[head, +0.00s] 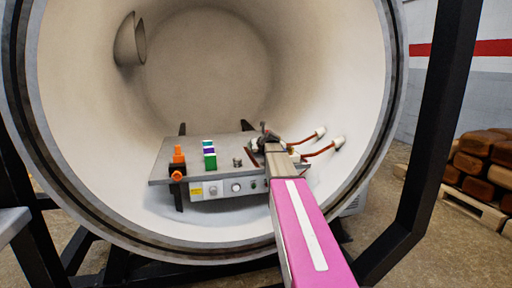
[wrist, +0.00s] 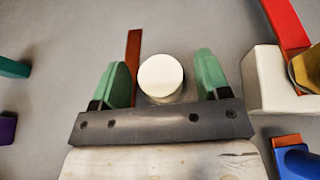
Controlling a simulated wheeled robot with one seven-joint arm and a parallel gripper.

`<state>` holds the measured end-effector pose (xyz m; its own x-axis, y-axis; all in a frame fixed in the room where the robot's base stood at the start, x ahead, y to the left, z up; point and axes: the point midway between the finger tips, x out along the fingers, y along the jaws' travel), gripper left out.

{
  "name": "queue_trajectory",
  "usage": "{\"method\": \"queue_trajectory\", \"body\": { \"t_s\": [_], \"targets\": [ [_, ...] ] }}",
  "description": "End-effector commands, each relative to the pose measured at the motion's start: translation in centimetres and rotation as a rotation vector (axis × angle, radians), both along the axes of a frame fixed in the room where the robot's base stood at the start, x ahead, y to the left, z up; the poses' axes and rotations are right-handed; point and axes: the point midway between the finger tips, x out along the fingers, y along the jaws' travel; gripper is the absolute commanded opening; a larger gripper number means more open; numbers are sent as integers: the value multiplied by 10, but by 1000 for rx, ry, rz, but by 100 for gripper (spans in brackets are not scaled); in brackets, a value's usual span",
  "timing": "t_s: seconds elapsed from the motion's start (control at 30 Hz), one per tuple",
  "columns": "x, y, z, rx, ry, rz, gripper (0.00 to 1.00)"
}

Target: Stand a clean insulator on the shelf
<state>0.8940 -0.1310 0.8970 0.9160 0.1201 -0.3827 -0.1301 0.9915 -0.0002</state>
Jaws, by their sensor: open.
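In the wrist view a plain white round piece (wrist: 160,73), seen end-on and probably an insulator, stands between the two green fingers of my gripper (wrist: 160,80). The fingers are apart, with a small gap on each side of it. No marks show on its white top. In the head view my gripper (head: 268,138) is over the right part of a grey shelf-like surface (head: 225,146) inside the round chamber. The white piece cannot be made out there, as my arm covers that area.
A dark red strip (wrist: 133,60) is close behind the left finger. A white block (wrist: 262,85) with a red bar is right of the right finger, with a blue piece (wrist: 297,162) below. Orange pieces (head: 178,158) and a green block (head: 210,160) stand on the surface's left.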

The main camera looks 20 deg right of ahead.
Motion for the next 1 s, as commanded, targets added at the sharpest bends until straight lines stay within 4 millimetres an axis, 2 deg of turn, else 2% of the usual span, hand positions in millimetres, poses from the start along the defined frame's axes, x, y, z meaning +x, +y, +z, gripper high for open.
{"method": "queue_trajectory", "body": {
  "t_s": [0.6, 0.73, 1.0],
  "targets": [
    [-98, -12, 39, 0, -1, -1, 69],
    [-106, -13, 44, 0, 0, 0, 69],
    [-106, -14, 44, 0, 0, 0, 69]
  ]
}}
